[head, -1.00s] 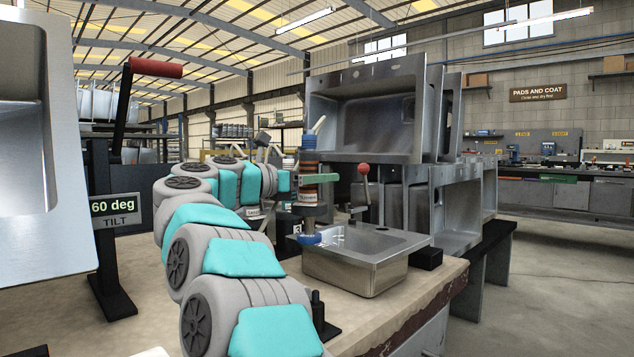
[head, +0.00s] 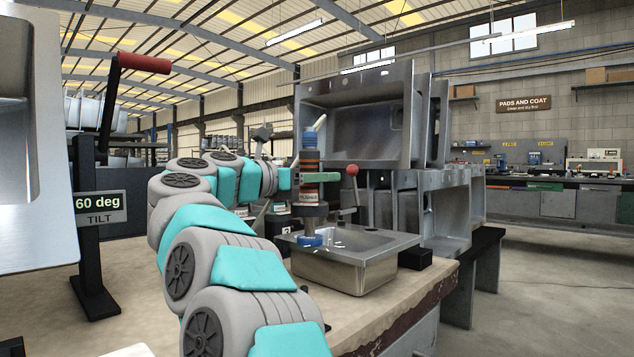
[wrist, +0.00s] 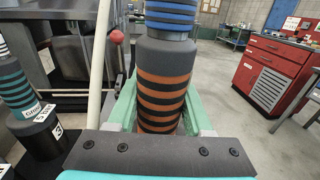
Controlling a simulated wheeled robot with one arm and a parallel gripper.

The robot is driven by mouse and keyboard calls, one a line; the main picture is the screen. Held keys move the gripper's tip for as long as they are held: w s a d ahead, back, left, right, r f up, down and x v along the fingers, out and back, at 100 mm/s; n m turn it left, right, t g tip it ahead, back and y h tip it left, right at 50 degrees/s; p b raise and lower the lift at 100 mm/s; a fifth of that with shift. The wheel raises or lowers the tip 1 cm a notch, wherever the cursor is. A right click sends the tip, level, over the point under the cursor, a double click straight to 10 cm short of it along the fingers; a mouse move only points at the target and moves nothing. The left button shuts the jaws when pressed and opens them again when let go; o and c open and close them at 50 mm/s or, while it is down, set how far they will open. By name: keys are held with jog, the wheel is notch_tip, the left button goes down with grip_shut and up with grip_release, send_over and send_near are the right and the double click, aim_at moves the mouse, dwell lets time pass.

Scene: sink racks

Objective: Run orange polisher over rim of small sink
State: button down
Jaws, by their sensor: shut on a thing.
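The orange polisher (head: 310,181) is an upright grey tool with orange bands, a blue top and a blue pad (head: 311,240) at its lower end. My gripper (head: 318,177) is shut around its banded body; in the wrist view the green fingers (wrist: 158,108) clasp the polisher (wrist: 165,82) from both sides. The small sink (head: 345,277) is a steel basin on the bench. The pad is at the sink's left rim, near its back corner. I cannot tell whether it touches the rim.
Large steel sinks (head: 352,125) are stacked behind the small sink. A red-knobbed lever (head: 352,170) stands close behind the polisher. A tilt stand (head: 98,203) reading 60 deg and a big steel sink (head: 40,150) are at left. Other banded tools (wrist: 14,85) stand on the bench.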

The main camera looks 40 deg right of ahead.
aim_at(317, 142)
jog(key=shift+s+f+b, duration=0.1)
jog(key=shift+s+b, duration=0.2)
jog(key=shift+s, duration=0.15)
jog(key=shift+r+p, duration=2.15)
jog(key=shift+r, duration=1.45)
jog(key=shift+s, duration=0.15)
